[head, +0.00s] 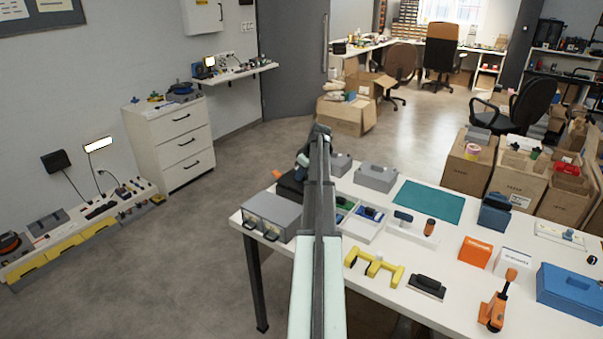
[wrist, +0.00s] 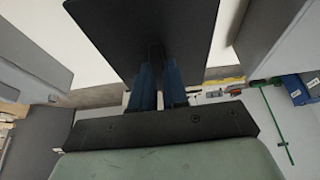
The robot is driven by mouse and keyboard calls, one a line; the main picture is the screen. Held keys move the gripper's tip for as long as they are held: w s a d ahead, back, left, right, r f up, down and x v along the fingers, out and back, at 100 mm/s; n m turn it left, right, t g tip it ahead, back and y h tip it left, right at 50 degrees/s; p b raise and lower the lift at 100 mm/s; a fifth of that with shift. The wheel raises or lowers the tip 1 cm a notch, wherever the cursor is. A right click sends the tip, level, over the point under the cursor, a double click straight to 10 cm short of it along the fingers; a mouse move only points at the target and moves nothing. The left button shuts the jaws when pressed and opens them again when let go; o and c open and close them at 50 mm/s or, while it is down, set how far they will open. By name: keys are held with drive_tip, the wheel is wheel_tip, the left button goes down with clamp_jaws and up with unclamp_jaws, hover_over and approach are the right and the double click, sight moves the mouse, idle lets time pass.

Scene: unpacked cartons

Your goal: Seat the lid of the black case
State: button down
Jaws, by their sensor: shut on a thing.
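My gripper (wrist: 157,72) shows in the wrist view with its two blue fingers close together, shut on a flat black panel that looks like the lid (wrist: 140,28) of the black case. The lid fills the top middle of that view and hides what lies beneath it. In the head view my gripper (head: 304,160) is over the far left part of the table, partly hidden by my arm. A dark shape there, probably the black case (head: 288,187), sits just below it. I cannot tell whether lid and case touch.
A grey two-latch box (head: 272,213) stands at the table's left edge, close to the dark shape. Grey cases (head: 375,177) stand to the right, before a teal mat (head: 428,201).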

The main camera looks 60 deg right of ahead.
drive_tip(key=shift+f, duration=0.65)
drive_tip(key=c, duration=1.1)
unclamp_jaws()
drive_tip(key=shift+o, duration=0.2)
drive_tip(key=v, duration=1.4)
drive_tip(key=shift+f, duration=0.1)
